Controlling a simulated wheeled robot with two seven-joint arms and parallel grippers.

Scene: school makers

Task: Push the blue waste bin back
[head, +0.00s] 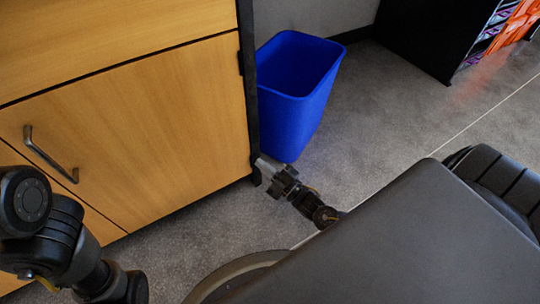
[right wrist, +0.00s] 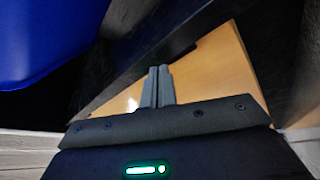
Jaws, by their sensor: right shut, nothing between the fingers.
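The blue waste bin (head: 293,95) stands upright and empty on the grey floor, just right of the wooden cabinet's end and near the back wall. My right gripper (head: 262,163) is low, at the cabinet's front corner and close in front of the bin's lower part; I cannot tell whether it touches either. In the right wrist view its two fingers (right wrist: 157,86) are together with nothing between them, and the bin (right wrist: 45,35) fills the upper left. My left arm shows at the lower left of the head view, but its gripper is out of view.
The wooden cabinet (head: 130,125) with a metal handle (head: 48,157) takes up the left side, its dark end panel (head: 247,80) beside the bin. A black shelf unit (head: 432,35) stands at the back right. The floor (head: 390,105) right of the bin is clear.

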